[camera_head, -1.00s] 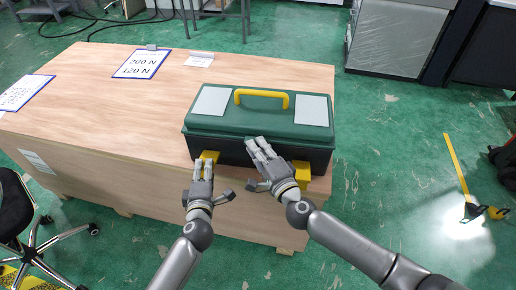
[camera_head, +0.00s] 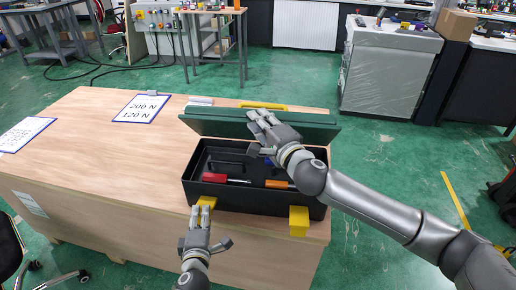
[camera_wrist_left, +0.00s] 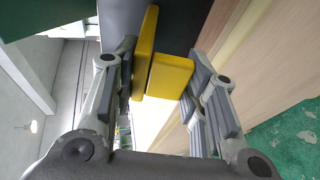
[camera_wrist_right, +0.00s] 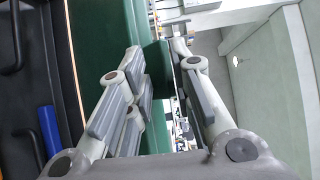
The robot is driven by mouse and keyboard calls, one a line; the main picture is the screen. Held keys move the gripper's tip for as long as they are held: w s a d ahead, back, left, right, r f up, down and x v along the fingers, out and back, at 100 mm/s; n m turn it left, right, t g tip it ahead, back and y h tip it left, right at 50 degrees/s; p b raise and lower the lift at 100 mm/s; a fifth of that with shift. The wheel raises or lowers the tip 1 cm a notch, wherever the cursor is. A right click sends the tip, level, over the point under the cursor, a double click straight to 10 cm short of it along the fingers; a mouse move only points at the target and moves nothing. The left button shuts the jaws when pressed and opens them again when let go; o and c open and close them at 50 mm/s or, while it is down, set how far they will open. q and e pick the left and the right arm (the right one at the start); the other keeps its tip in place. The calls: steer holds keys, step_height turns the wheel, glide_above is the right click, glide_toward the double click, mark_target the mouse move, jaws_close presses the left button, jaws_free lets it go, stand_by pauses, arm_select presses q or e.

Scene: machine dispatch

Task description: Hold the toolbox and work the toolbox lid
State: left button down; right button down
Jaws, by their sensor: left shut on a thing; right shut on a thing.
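The black toolbox (camera_head: 250,198) sits on the wooden crate top with its green lid (camera_head: 215,126) raised at the back. My left gripper (camera_head: 201,213) is shut on the left yellow latch (camera_head: 207,202) at the toolbox front; the latch also shows between the fingers in the left wrist view (camera_wrist_left: 170,76). My right gripper (camera_head: 262,122) is shut on the front edge of the lid, and the green lid also shows in the right wrist view (camera_wrist_right: 155,75). The right yellow latch (camera_head: 299,221) hangs free. Inside lie a red-handled screwdriver (camera_head: 214,178) and an orange-handled tool (camera_head: 277,184).
The wooden crate top (camera_head: 120,165) is bare left of the toolbox, apart from a sheet reading 200 N, 120 N (camera_head: 141,107) and another sheet (camera_head: 24,134). A workbench (camera_head: 215,12) and a wrapped grey cabinet (camera_head: 388,72) stand behind on the green floor.

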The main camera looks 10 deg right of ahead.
steer(key=shift+w+d+r, duration=0.25)
steer(key=shift+w+r, duration=0.6)
steer(key=c, duration=2.2)
jaws_free()
steer(key=shift+w, duration=0.2)
steer(key=o, duration=0.7)
steer(key=s+d+r, duration=0.2)
steer(key=r, duration=0.1)
steer(key=s+d+r, duration=0.2)
steer(key=s+r, duration=0.1)
steer(key=s+d+r, duration=0.2)
steer(key=r, duration=0.1)
steer(key=shift+s+d+r, duration=0.1)
steer(key=shift+s+r, duration=0.2)
steer(key=shift+s, duration=0.05)
